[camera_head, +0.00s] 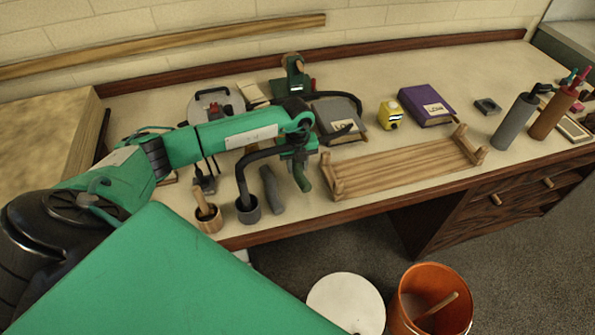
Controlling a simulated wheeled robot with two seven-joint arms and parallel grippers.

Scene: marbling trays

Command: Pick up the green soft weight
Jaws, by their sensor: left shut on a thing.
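The green soft weight (302,180) is a small dark green elongated piece near the front of the bench, left of the wooden rack. My left gripper (297,158) reaches in from the left and points down onto its upper end. The jaws are shut on it; the fingertips are small and partly hidden. I cannot tell whether the weight is clear of the bench top. A similar grey weight (272,190) lies just to its left. My right gripper is not in view.
The wooden rack (405,172) is to the right. Behind are a grey book (338,118), a yellow object (391,114) and a purple book (427,104). An orange bucket (408,312) stands below.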

